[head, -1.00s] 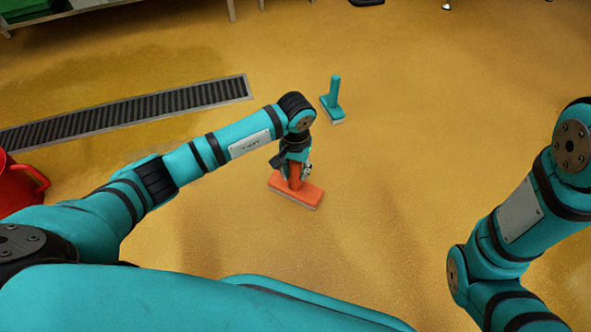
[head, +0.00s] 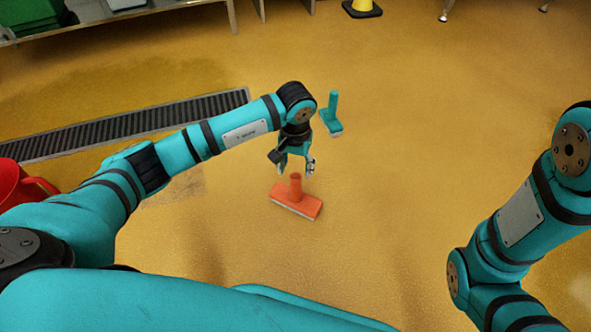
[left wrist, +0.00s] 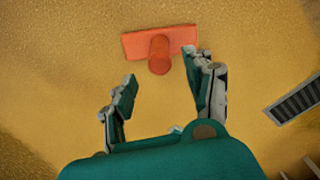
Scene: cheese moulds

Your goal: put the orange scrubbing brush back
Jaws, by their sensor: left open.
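The orange scrubbing brush (head: 297,199) stands on the yellow floor, its block flat and its short handle pointing up. It also shows in the left wrist view (left wrist: 160,48), beyond the fingertips. My left gripper (head: 296,170) is open and empty, just above the brush handle in the head view. In the left wrist view its fingers (left wrist: 160,82) are spread apart, and the handle top lies between and ahead of them, with no finger seen closed on it. My right gripper is out of view; only part of my right arm shows.
A teal brush (head: 331,119) stands on the floor behind the left gripper. A dark drain grate (head: 130,124) runs along the left, and a red bucket (head: 14,185) is at the left edge. A yellow cone (head: 362,6) stands at the back. The floor in the middle right is clear.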

